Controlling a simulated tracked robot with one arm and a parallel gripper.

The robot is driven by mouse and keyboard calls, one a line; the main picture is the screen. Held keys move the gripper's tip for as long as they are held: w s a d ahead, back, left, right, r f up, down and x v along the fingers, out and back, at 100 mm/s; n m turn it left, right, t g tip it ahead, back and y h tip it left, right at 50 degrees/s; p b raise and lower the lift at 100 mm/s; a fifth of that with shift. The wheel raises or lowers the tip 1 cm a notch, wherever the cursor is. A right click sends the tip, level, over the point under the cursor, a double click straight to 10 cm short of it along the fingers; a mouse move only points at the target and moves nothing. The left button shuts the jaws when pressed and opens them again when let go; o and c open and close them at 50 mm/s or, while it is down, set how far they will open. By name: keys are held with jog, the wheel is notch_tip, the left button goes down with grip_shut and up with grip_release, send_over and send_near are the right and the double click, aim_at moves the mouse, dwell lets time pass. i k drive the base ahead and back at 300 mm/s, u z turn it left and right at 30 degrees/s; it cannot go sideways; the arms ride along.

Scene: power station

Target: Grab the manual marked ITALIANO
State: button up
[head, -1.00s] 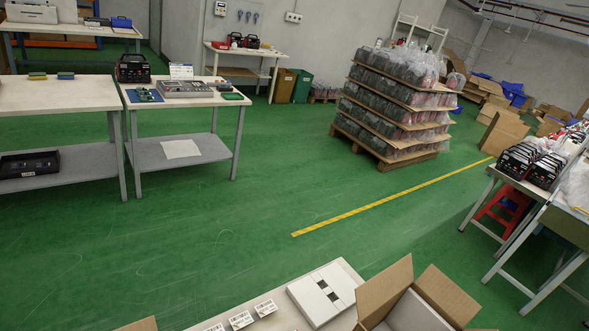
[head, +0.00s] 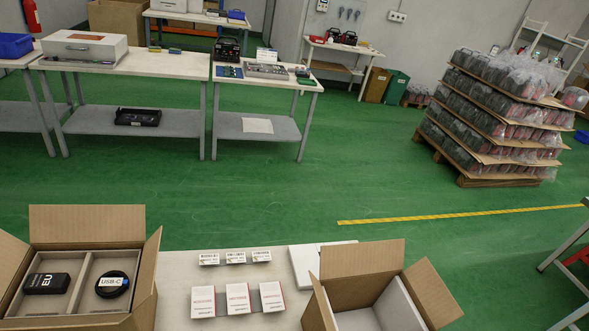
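Three white booklets with red edges lie side by side on the near white table: a left one (head: 207,301), a middle one (head: 238,298) and a right one (head: 271,297). Their titles are too small to read, so I cannot tell which is marked ITALIANO. Behind them, three small label cards stand in a row: left (head: 209,258), middle (head: 235,257) and right (head: 261,255). Their print is also unreadable. My gripper is not in view.
An open carton (head: 88,230) at the left holds an EU adapter (head: 46,284) and a USB-C coil (head: 112,284). Another open carton (head: 362,260) stands right of the booklets, before a flat white box (head: 304,264). Green floor (head: 350,180) lies clear beyond.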

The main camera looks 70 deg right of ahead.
aim_at(272, 299)
jog(key=z, duration=0.6)
jog(key=i, duration=1)
jog(key=u, duration=0.05)
